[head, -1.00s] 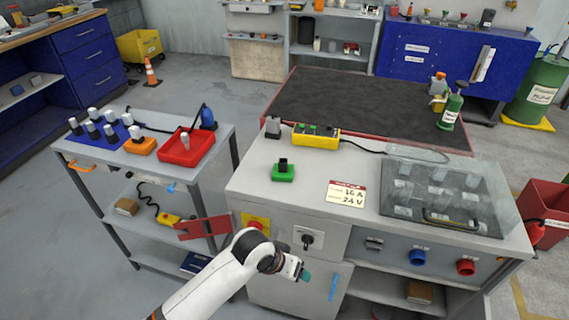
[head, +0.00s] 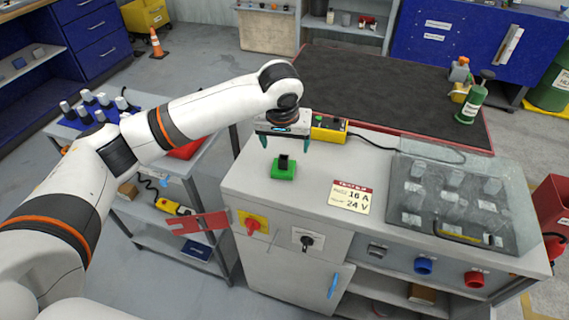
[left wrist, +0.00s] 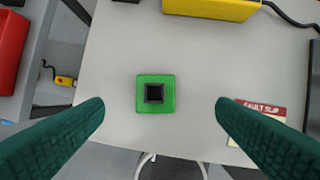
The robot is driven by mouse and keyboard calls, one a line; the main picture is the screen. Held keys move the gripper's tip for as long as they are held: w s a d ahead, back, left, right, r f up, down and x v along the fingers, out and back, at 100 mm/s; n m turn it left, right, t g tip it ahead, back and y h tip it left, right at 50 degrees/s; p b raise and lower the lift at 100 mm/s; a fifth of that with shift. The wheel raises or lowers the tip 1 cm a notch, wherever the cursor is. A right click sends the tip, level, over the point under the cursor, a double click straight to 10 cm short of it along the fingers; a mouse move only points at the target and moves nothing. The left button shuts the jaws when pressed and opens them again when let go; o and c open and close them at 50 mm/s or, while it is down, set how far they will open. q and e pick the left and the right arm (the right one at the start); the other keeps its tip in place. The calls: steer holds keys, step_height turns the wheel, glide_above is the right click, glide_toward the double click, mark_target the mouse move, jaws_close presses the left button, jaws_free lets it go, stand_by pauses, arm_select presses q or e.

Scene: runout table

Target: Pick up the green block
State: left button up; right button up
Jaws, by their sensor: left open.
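The green block (head: 284,172), with a black upright piece on its top, sits on the grey bench top (head: 330,170) near its left end. In the left wrist view the green block (left wrist: 143,102) lies between the two fingers, seen from above and a little beyond the fingertips. My left gripper (head: 285,147) is open and empty, above and slightly behind the block in the head view; its green fingers (left wrist: 160,115) point down and do not touch it. My right gripper is not in view.
A yellow control box (head: 328,129) with a cable stands behind the block. A fault slip card (head: 350,196) lies to its right, and a clear cover (head: 450,195) over several parts takes the bench's right side. A side cart with a red tray (head: 188,150) stands left.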

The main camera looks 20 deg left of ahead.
mark_target(284, 161)
arm_select(q)
steer(key=x, duration=0.4)
steer(key=shift+w+f, duration=0.1)
steer(key=shift+f, duration=0.2)
steer(key=shift+a+p+x, duration=0.2)
steer(key=shift+p+x, duration=0.15)
steer(key=shift+x, duration=1)
steer(key=shift+a+p+x, duration=0.2)
steer(key=shift+p+x, duration=0.15)
steer(key=shift+x, duration=0.95)
steer(key=c, duration=1.1)
